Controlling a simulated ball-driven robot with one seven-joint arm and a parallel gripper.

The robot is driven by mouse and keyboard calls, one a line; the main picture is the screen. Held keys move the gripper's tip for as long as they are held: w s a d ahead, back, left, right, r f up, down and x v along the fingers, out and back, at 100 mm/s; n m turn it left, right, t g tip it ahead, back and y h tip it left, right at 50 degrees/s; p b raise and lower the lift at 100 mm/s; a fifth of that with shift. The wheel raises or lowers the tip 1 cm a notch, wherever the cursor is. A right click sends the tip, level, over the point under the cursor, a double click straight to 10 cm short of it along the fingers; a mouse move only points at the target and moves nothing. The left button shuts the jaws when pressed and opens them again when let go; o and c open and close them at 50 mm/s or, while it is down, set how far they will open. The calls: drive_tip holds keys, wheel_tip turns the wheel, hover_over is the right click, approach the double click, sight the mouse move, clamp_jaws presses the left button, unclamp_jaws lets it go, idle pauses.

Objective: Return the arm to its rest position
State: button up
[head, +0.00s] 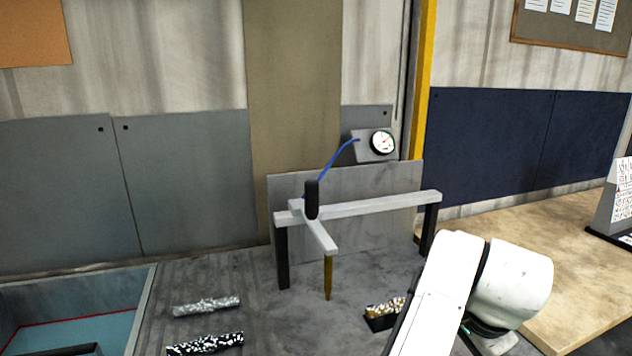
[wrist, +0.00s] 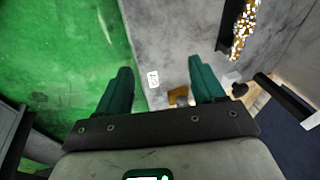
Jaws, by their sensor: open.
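My white arm (head: 445,290) rises into the lower right of the head view, in front of the grey work surface. My gripper is outside the head view. In the wrist view my gripper (wrist: 158,80) shows two dark green fingers spread wide apart. Nothing is held between them.
A grey bar frame (head: 370,206) with a blue hose, a brass pointed rod (head: 328,278) and a dial gauge (head: 382,142) stands left of my arm. A wooden table (head: 560,270) is at right.

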drive_tip(key=s+d+f+n+h, duration=0.3)
drive_tip(key=s+d+f+n, duration=0.3)
drive_tip(key=s+d+f, duration=0.5)
drive_tip(key=s+a+f+n+g+y, duration=0.1)
drive_tip(key=s+a+f+n, duration=0.1)
drive_tip(key=s+f, duration=0.2)
drive_tip(key=s+a+f+n+g+y, duration=0.1)
drive_tip(key=s+a+f+n, duration=0.1)
drive_tip(key=s, duration=0.9)
drive_tip(key=s+a+f+n+y, duration=0.1)
drive_tip(key=s+a+f+n, duration=0.2)
drive_tip(key=s+f, duration=0.3)
drive_tip(key=shift+s+a+f+g, duration=0.2)
drive_tip(key=shift+s+a+g, duration=0.25)
drive_tip(key=shift+s, duration=0.35)
